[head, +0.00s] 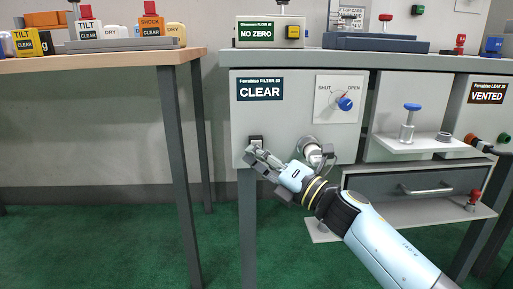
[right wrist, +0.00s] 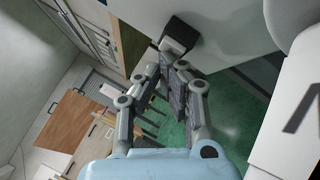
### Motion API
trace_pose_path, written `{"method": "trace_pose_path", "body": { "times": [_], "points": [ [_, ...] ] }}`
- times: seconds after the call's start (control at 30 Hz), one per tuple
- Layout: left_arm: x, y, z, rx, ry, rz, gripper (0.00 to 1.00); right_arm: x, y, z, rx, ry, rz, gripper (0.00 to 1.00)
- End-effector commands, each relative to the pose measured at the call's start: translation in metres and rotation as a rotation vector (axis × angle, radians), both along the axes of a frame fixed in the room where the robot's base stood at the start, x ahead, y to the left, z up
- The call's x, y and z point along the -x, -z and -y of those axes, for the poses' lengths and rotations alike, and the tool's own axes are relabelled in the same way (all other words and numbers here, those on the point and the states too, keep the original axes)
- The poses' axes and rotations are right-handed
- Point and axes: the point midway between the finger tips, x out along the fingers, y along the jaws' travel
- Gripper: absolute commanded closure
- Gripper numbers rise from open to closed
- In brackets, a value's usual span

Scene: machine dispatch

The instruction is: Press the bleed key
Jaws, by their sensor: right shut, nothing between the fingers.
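A small black key (head: 255,141) sits at the lower left of the grey front panel under the "Ferrabino FILTER" sign reading CLEAR (head: 260,89). I cannot read a label on the key, so I take it as the bleed key from its place only. My right gripper (head: 257,156) is shut and empty, with its fingertips just below the key and partly over its lower edge. In the right wrist view the black and white key (right wrist: 179,36) stands just beyond the fingertips (right wrist: 168,65). I cannot tell whether they touch. My left gripper is out of view.
A SHUT/OPEN knob (head: 345,103) is up and right of the key. A round grey fitting (head: 310,148) on the panel is close to my right wrist. A shelf with a blue-topped valve (head: 411,107) and a drawer (head: 415,186) are further right. A wooden table (head: 110,60) stands left.

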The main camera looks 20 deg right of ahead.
Motion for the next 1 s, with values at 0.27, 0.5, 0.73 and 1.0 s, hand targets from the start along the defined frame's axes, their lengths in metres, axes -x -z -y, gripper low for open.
{"method": "trace_pose_path", "body": {
  "times": [0.27,0.5,0.73,1.0],
  "points": [
    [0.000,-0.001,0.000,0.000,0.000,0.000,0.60,0.001,-0.001,0.000,0.000,0.001,0.000,1.00],
    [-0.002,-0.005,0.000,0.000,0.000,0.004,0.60,0.011,-0.001,-0.003,-0.001,0.001,0.000,1.00],
    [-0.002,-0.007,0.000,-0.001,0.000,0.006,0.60,0.018,-0.001,-0.004,0.000,0.001,0.000,1.00],
    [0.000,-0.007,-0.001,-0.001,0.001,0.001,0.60,0.020,0.000,-0.005,-0.001,0.000,0.000,1.00]
  ]
}}
